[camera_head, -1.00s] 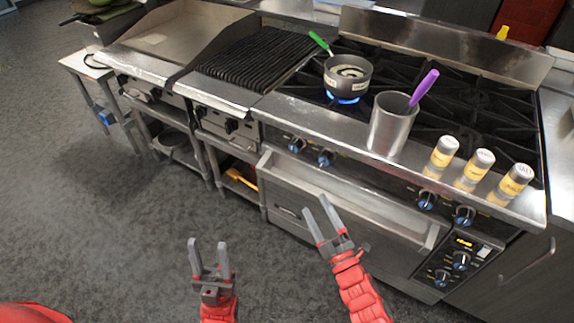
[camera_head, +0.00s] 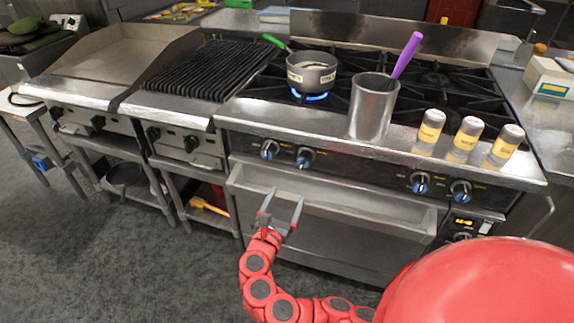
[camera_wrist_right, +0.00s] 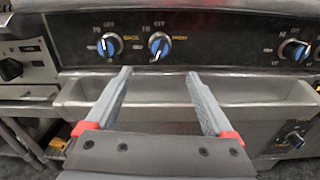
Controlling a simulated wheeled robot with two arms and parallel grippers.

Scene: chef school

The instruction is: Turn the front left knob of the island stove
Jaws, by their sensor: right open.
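The island stove (camera_head: 340,125) has two blue-faced knobs on the left of its front panel: an outer left knob (camera_head: 269,149) and a second knob (camera_head: 305,157). Both also show in the right wrist view, the outer one (camera_wrist_right: 108,45) and the second one (camera_wrist_right: 159,45), with small yellow labels beside them. My right gripper (camera_head: 283,195) is open and empty in front of the stove, below this pair. In the right wrist view its fingertips (camera_wrist_right: 157,73) lie just below the second knob in the picture, with no visible contact. My left gripper is not in view.
A shelf-like ledge (camera_head: 330,212) juts out below the knobs. Two more knobs (camera_head: 420,183) sit further right. A pot (camera_head: 312,72) stands over a lit blue flame. A metal container (camera_head: 372,108) with a purple-handled utensil and several shakers (camera_head: 467,138) stand along the front edge.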

